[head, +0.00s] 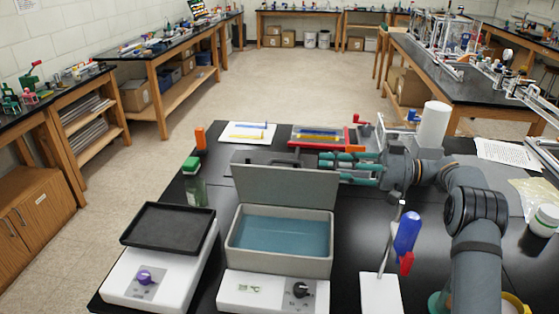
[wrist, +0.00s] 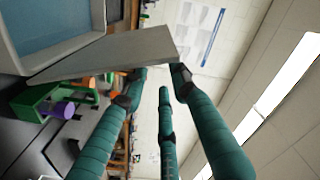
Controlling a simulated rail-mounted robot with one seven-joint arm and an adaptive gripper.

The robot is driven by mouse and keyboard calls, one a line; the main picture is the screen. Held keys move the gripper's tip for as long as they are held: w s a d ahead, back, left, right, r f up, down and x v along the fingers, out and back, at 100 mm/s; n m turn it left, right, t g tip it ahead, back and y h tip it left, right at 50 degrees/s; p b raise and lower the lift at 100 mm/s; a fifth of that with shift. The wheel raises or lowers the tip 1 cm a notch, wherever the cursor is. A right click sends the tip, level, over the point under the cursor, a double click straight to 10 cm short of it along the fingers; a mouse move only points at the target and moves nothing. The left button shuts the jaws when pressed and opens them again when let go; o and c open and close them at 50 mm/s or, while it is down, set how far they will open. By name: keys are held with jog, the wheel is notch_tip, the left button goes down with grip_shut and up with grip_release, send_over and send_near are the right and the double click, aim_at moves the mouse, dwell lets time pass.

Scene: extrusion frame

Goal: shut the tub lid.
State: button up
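The tub (head: 280,266) is a grey box with blue inside, on a white base with a dark knob. Its grey lid (head: 285,187) stands open, nearly upright along the tub's far edge. My gripper (head: 324,163) has teal fingers pointing left, close to the lid's upper right corner and seemingly behind it. In the wrist view the fingers (wrist: 160,82) are spread with nothing between them, and the lid (wrist: 110,57) reaches close to the fingertips. I cannot tell whether they touch it. The tub's blue inside (wrist: 60,25) shows at top left there.
A white device with a black tray (head: 168,228) stands left of the tub. A green-capped bottle (head: 195,184) is behind it. A stand with a blue and red item (head: 406,232) is to the right. A red-edged tray (head: 322,136) lies behind the lid.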

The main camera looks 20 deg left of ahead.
aim_at(292, 162)
jog(key=a+p, duration=0.1)
jog(key=a, duration=0.1)
jog(key=s+a+p, duration=0.1)
jog(key=a, duration=0.2)
jog(key=a+p, duration=0.2)
jog(key=a, duration=0.1)
jog(key=shift+s+r, duration=0.15)
jog(key=shift+s, duration=0.1)
jog(key=shift+a, duration=0.7)
jog(key=c, duration=0.3)
jog(key=c, duration=0.4)
grip_shut()
